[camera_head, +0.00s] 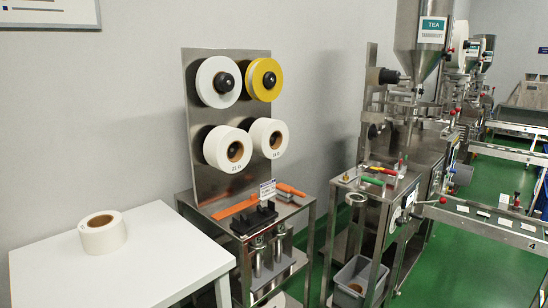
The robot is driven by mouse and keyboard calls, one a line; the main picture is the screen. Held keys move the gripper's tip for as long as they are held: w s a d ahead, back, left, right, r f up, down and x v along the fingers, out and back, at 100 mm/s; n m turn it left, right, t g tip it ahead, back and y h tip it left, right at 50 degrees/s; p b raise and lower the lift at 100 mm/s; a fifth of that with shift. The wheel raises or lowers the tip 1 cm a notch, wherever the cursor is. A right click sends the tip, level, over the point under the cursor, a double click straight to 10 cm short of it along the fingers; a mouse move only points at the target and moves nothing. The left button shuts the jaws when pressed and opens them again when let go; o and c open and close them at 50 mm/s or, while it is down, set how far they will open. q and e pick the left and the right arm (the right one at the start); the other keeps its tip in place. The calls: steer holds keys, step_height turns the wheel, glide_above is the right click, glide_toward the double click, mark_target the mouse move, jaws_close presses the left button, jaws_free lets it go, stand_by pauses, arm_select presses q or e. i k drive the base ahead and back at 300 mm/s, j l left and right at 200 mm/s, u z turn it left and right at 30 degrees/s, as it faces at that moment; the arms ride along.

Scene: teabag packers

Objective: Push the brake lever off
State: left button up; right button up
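No part is labelled as the brake lever, and I cannot tell for sure which one it is. Two orange bars, a left one (235,209) and a right one (291,190), lie on the steel reel stand below the rolls. A red handle (383,170) and a green handle (372,180) sit on top of the nearest packing machine (360,205). A lever with a red ball knob (443,200) sticks out at that machine's right side. Neither of my grippers is in view.
A white table (150,262) at the left front bears a paper roll (102,232). The reel stand (192,120) carries white rolls and a yellow one (264,79). A grey bin (358,280) sits low under the machine. Green floor (470,268) is open at the right front.

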mark_target(443, 200)
steer(key=i+l+z, duration=0.1)
steer(key=i+l, duration=0.15)
steer(key=i, duration=0.2)
steer(key=i+l+z, duration=0.1)
steer(key=i, duration=0.35)
steer(key=i+l+z, duration=0.1)
steer(key=i+l, duration=0.15)
steer(key=i, duration=0.2)
steer(key=i+l+z, duration=0.15)
steer(key=i, duration=0.35)
